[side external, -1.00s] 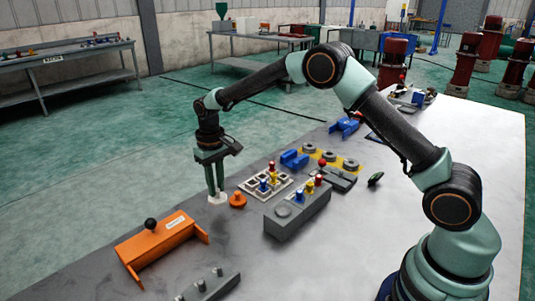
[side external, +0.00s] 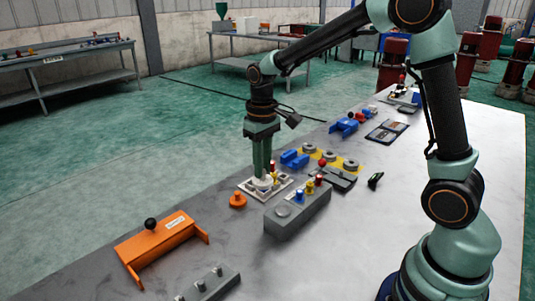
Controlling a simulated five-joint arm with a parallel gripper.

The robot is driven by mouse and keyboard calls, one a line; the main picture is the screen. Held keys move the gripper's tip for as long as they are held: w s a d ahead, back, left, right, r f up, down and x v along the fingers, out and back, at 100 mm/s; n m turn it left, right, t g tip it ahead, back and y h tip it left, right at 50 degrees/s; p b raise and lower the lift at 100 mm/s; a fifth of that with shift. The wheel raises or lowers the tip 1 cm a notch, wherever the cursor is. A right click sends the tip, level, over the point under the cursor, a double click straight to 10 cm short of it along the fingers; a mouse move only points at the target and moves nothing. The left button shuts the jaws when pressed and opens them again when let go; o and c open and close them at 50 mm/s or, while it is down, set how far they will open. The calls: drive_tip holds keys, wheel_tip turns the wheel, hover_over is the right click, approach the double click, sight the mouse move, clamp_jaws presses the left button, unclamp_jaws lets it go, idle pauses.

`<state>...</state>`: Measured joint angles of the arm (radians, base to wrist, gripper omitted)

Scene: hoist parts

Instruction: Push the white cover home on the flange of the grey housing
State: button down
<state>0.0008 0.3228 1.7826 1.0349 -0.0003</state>
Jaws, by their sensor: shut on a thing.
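The white cover (side external: 262,184) is pinched between the fingertips of my gripper (side external: 262,176), which points straight down. The fingers partly hide the cover. The grey housing (side external: 303,214) is a long block lying on the table, just right of and nearer the camera than my gripper. Its round flange (side external: 284,210) is on the left part of its top and is bare. Blue, yellow and red pegs stand on the housing's right part. The cover appears apart from the flange; its exact height cannot be told.
A pale slotted tray (side external: 249,188) with coloured pegs lies behind the cover. An orange knob-like part (side external: 238,201) is close on the left. An orange bracket with a black knob (side external: 160,240) and a grey pegged block (side external: 211,285) are nearer. Blue blocks (side external: 294,159) are behind.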

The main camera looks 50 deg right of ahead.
drive_tip(key=s+d+r, duration=0.1)
drive_tip(key=s+d, duration=0.1)
drive_tip(key=s, duration=0.3)
drive_tip(key=shift+s+a+f, duration=0.1)
drive_tip(key=shift+f, duration=1.6)
drive_tip(key=shift+s+a+f, duration=0.1)
drive_tip(key=shift+f, duration=1.55)
drive_tip(key=shift+f, duration=0.7)
idle(2.0)
drive_tip(key=c, duration=0.7)
unclamp_jaws()
drive_tip(key=shift+r, duration=0.1)
drive_tip(key=shift+r, duration=3.4)
